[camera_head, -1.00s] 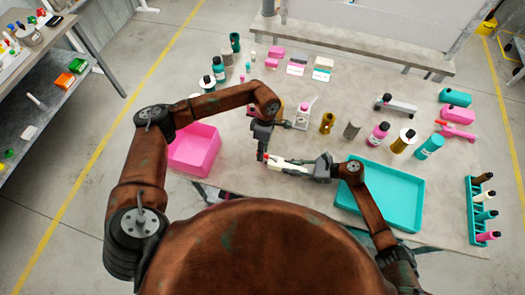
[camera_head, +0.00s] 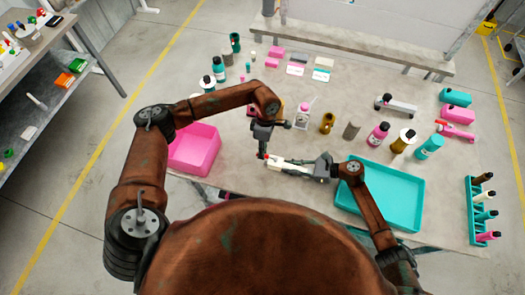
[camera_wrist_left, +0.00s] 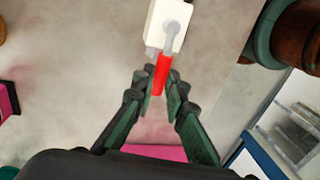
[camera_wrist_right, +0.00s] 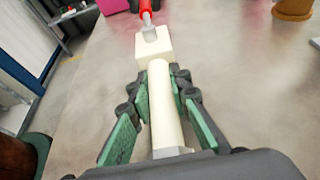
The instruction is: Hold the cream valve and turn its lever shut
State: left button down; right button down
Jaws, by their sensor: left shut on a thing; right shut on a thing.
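The cream valve (camera_wrist_right: 155,48) has a square block and a long round body. My right gripper (camera_wrist_right: 168,88) is shut around that body, which lies lengthwise between its fingers. The valve's lever, with a red grip (camera_wrist_left: 162,72) on a grey metal arm, sticks out from the block. My left gripper (camera_wrist_left: 160,98) is shut on the red grip, near its end. In the head view the valve (camera_head: 285,162) lies level between the two grippers, near the table's front edge. The block partly hides the lever in the right wrist view.
A pink bin (camera_head: 194,150) stands left of the valve and a teal tray (camera_head: 380,197) to its right. Bottles, a gold cup (camera_head: 327,123) and a dark cylinder (camera_head: 351,130) stand behind. A teal rack (camera_head: 474,212) with bottles is at the right edge.

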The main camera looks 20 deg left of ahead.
pick_arm(q)
jog(key=s+n, duration=0.1)
jog(key=n, duration=0.1)
jog(key=s+n, duration=0.1)
jog(key=n, duration=0.1)
jog(key=shift+d+h, duration=0.1)
jog(key=shift+h, duration=0.3)
jog(key=s+n, duration=0.1)
jog(key=n, duration=0.1)
jog(key=s+d+n, duration=0.1)
jog(key=n, duration=0.1)
jog(key=shift+s+d+n+t+h, duration=0.1)
jog(key=shift+n+t+h, duration=0.2)
jog(key=shift+n+h, duration=0.1)
jog(key=n, duration=0.1)
jog(key=s+d+n, duration=0.1)
jog(key=n, duration=0.2)
jog(key=shift+s+d+n+t, duration=0.2)
jog(key=shift+d+n+t, duration=0.1)
jog(key=shift+d+t, duration=0.1)
jog(key=n, duration=0.1)
jog(key=d+n, duration=0.1)
jog(key=n, duration=0.1)
jog(key=shift+s+d+h, duration=0.2)
jog(key=shift+h, duration=0.1)
jog(key=shift+d+n+t, duration=0.35)
jog(key=shift+n+t, duration=0.05)
jog(key=shift+n, duration=0.4)
